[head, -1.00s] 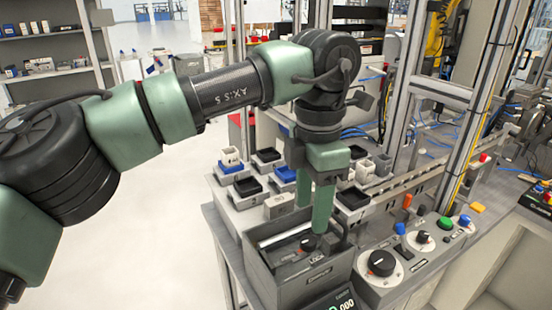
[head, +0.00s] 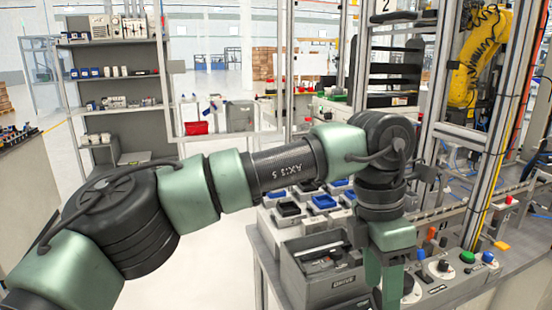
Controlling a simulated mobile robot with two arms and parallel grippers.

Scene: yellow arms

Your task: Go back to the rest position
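My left arm reaches in from the left, green and black. My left gripper (head: 382,283) points down at the front right, its two green fingers apart with nothing seen between them. It shows in front of the control panel, just right of the grey open box (head: 322,292) on the workbench. The fingertips are close to a dial, and I cannot tell their exact height above the panel. My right gripper is not in view.
The workbench carries small trays with black and blue tops (head: 289,209), a green button (head: 467,257) and a blue knob (head: 488,257). Metal frame posts stand behind it, with a yellow robot arm (head: 478,55) at the back right.

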